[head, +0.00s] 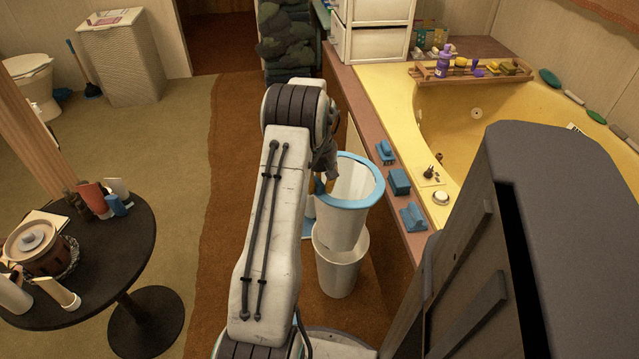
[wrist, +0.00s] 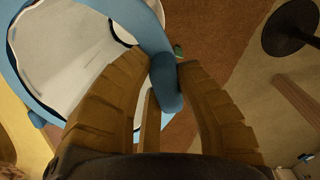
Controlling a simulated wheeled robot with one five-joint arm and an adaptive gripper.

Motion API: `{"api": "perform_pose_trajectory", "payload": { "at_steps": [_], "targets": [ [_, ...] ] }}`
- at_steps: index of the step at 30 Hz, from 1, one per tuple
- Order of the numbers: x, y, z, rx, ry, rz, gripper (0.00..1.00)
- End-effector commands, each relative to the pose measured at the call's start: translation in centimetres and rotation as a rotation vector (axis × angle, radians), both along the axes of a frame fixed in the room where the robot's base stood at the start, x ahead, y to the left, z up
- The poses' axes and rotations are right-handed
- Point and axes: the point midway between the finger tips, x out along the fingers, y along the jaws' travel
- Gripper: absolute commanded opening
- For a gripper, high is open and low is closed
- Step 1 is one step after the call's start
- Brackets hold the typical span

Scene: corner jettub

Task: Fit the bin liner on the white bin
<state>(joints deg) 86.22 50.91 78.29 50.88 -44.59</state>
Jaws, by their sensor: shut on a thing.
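The bin liner (head: 342,215) is a white tapered tub with a thick light-blue rim. My gripper (head: 322,186) is shut on the left side of that rim. In the wrist view, the brown fingers (wrist: 167,85) close around a blue part of the rim, and the liner's pale inside (wrist: 70,50) shows at upper left. The white bin (head: 338,275) stands upright on the brown floor, below the liner. The liner's lower end overlaps the bin's mouth in the head view; I cannot tell whether it is inside or just above. My arm hides part of the left side.
The yellow tub's brown ledge (head: 371,125) runs close on the right, with several blue items (head: 399,182) on it. A round black table (head: 120,245) with clutter stands at left. Carpet between table and arm is clear. A dark grey block (head: 570,200) fills the lower right.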

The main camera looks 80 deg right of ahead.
Motion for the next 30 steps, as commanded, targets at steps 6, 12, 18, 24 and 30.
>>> {"api": "perform_pose_trajectory", "payload": {
  "at_steps": [6, 12, 18, 24, 30],
  "targets": [
    [0.0, 0.0, -1.6, -0.001, 0.000, 0.000, 0.00],
    [0.0, 0.0, -2.8, 0.000, 0.000, 0.000, 0.00],
    [0.0, 0.0, -4.1, 0.000, 0.000, 0.000, 0.00],
    [0.0, 0.0, -5.3, 0.000, 0.000, 0.000, 0.00],
    [0.0, 0.0, -6.5, -0.001, 0.000, 0.000, 0.00]
  ]
}}
